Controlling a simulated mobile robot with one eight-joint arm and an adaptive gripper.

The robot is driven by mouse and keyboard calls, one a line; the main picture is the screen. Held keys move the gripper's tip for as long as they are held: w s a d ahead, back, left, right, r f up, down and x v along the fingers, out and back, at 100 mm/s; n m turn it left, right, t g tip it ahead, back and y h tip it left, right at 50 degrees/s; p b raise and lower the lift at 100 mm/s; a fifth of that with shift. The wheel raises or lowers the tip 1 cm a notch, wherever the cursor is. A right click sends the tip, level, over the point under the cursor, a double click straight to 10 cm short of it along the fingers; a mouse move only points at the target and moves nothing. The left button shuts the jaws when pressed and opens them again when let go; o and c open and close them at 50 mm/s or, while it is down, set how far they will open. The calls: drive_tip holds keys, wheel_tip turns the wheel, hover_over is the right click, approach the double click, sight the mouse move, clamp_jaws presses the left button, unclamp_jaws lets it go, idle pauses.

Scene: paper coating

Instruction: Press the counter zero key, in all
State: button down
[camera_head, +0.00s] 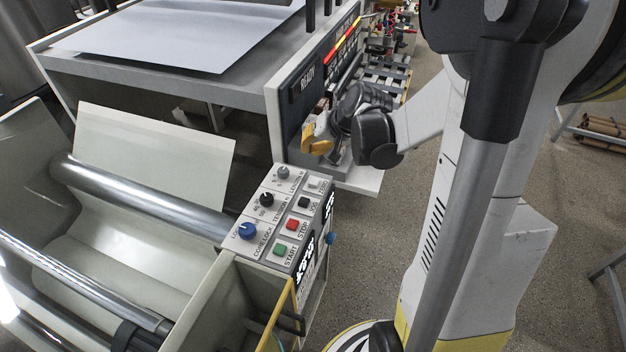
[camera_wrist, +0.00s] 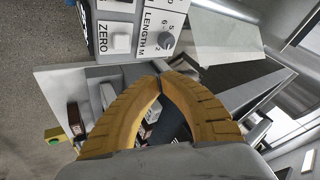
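My gripper (camera_head: 308,143) has yellow fingers and is beyond the panel's far end, in front of the neighbouring machine. In the wrist view my gripper (camera_wrist: 160,77) has its fingertips together with nothing between them. The tips appear below and right of the key, near the panel's edge, apart from the key.
A grey length knob (camera_head: 283,172) is left of the zero key. The black jog key (camera_head: 305,202), red stop key (camera_head: 293,224) and green start key (camera_head: 281,249) run toward the near end. A machine with a READY display (camera_head: 308,78) stands behind my gripper. Rollers (camera_head: 140,195) are at left.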

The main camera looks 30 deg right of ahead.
sight(311, 179)
drive_tip(key=shift+f+b, duration=3.4)
drive_tip(key=shift+f, duration=0.95)
drive_tip(key=shift+f+b, duration=0.4)
drive_tip(key=shift+b, duration=0.05)
drive_tip(key=shift+f+b, duration=0.4)
drive_tip(key=shift+f, duration=0.05)
drive_tip(key=shift+r, duration=0.15)
drive_tip(key=shift+r+p, duration=0.65)
drive_tip(key=shift+r, duration=0.15)
drive_tip(key=shift+r+p, duration=1.9)
drive_tip(key=shift+r, duration=0.6)
